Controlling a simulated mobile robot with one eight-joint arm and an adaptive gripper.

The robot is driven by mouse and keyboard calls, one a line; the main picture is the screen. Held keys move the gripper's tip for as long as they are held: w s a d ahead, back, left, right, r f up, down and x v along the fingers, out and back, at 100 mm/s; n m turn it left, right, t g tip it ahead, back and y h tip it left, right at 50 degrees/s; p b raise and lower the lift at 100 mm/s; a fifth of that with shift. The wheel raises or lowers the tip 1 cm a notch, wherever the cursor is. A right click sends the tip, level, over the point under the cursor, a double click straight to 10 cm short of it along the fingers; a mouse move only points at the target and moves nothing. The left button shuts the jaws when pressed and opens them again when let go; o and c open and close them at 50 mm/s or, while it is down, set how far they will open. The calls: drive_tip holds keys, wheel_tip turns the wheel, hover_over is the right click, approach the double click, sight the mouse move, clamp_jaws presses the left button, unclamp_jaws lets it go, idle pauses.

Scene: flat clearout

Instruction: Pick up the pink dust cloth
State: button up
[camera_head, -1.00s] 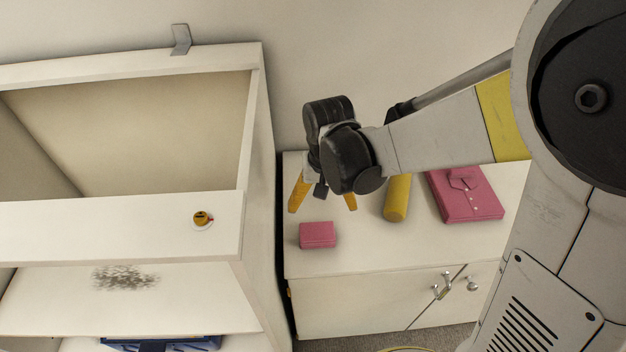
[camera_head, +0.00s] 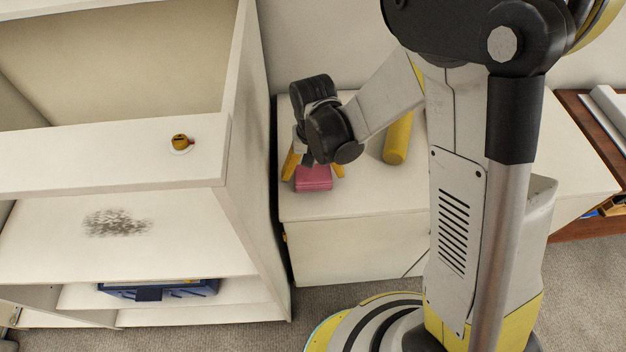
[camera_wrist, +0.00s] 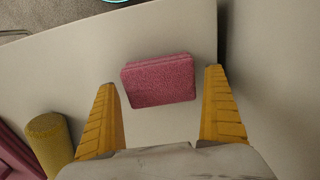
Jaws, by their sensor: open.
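The pink dust cloth (camera_head: 314,178) is a small folded block lying on the white cabinet top, near its left end. In the wrist view the cloth (camera_wrist: 158,80) lies between and a little beyond my two yellow fingertips, with bare surface on both sides. My gripper (camera_head: 312,170) is above and around it in the head view, fingers spread. It also shows open and empty in the wrist view (camera_wrist: 160,82). I cannot tell how high the fingertips are above the surface.
A yellow cylinder (camera_head: 397,138) lies right of the gripper; it shows at left in the wrist view (camera_wrist: 48,140), beside a pink folded item (camera_wrist: 15,155).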

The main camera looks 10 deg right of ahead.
sight(317, 174)
drive_tip(key=shift+f, duration=0.1)
drive_tip(key=c, duration=1.2)
drive_tip(key=shift+r+p, duration=0.45)
drive_tip(key=shift+r, duration=0.2)
drive_tip(key=r, duration=0.1)
drive_tip(key=r+p, duration=0.1)
drive_tip(key=d+r+p, duration=0.1)
drive_tip(key=r, duration=0.1)
drive_tip(key=shift+s, duration=0.35)
drive_tip(key=s+d+r+p, duration=0.3)
drive_tip(key=s+d+r, duration=0.2)
drive_tip(key=d, duration=0.3)
drive_tip(key=w+d, duration=0.1)
drive_tip(key=w, duration=0.1)
drive_tip(key=w+d+b, duration=0.1)
drive_tip(key=w+d, duration=0.1)
drive_tip(key=w, duration=0.1)
drive_tip(key=w+d, duration=0.1)
drive_tip(key=w, duration=0.2)
drive_tip(key=shift+d+f, duration=0.3)
drive_tip(key=shift+f, duration=0.1)
